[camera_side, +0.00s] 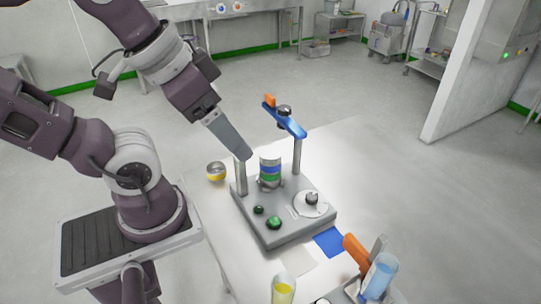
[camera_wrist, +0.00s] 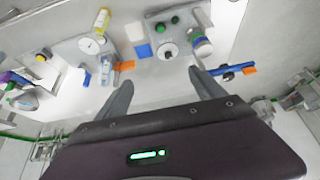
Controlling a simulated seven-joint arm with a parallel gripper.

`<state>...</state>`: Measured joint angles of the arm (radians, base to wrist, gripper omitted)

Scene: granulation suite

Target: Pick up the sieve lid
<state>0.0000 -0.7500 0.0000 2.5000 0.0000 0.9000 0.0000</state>
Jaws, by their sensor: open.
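The sieve lid, a pale disc with a dark round knob (camera_side: 312,200), lies on the right part of the grey shaker base (camera_side: 270,237). In the wrist view the lid (camera_wrist: 168,52) shows just beyond the fingertips, between them in line. The sieve stack (camera_side: 270,171), with white, blue and green bands, stands on the base behind the lid. My gripper (camera_side: 248,156) is above the left post of the base, up and to the left of the lid. In the wrist view my gripper (camera_wrist: 158,76) has its two fingers wide apart with nothing between them.
A blue clamp bar (camera_side: 286,119) with an orange end sits raised on the rear post. A blue mat (camera_side: 329,241) and a pale mat (camera_side: 294,262) lie before the base. A blue-liquid bottle (camera_side: 380,277) and a yellow one (camera_side: 283,290) stand nearer. The table's right side is bare.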

